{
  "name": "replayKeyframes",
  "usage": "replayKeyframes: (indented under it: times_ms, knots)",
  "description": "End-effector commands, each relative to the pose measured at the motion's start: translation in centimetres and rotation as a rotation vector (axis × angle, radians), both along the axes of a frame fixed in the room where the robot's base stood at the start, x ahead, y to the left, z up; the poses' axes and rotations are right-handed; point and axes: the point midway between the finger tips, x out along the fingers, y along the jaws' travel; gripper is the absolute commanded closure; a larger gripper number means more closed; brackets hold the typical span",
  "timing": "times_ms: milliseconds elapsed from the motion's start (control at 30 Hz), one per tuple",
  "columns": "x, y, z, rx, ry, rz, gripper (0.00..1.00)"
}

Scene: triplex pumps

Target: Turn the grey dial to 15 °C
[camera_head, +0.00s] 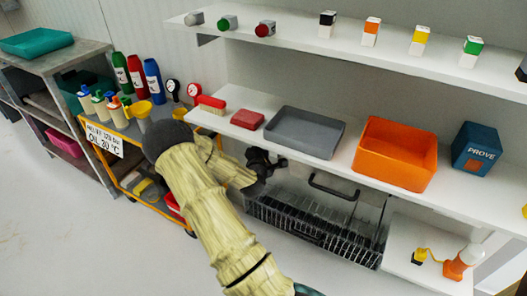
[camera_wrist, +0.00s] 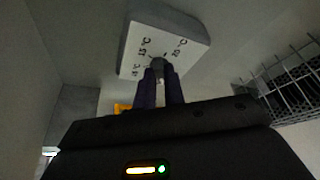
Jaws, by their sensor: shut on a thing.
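In the wrist view, a white box (camera_wrist: 138,40) with temperature marks carries the small grey dial (camera_wrist: 157,64). The marks that I can make out are 15 °C at the upper left and 20 °C at the upper right, with a smaller mark at the lower left that is hard to read. My gripper (camera_wrist: 160,86) has its two dark fingers shut on the dial. The fingers hide much of the dial, so I cannot tell which mark it points to. In the head view my gripper (camera_head: 262,166) is below the lower shelf; the dial is hidden there.
The lower white shelf (camera_head: 350,185) above my gripper holds a grey tray (camera_head: 305,132) and an orange bin (camera_head: 396,152). A wire basket (camera_head: 315,220) is close to the right of my gripper. An orange-framed cart (camera_head: 125,170) stands to the left. Open floor lies in front.

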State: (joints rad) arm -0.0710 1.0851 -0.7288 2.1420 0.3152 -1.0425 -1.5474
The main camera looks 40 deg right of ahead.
Motion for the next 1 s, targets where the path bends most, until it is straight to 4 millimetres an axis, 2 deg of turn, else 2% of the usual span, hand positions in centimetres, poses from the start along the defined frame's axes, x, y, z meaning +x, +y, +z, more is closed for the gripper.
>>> replayKeyframes:
  times_ms: [467,1000]
  knots:
    - [-0.14,-0.04,-0.28,0.04,-0.098,-0.002,1.0]
    - [-0.23,-0.08,-0.98,0.212,-0.514,-0.002,1.0]
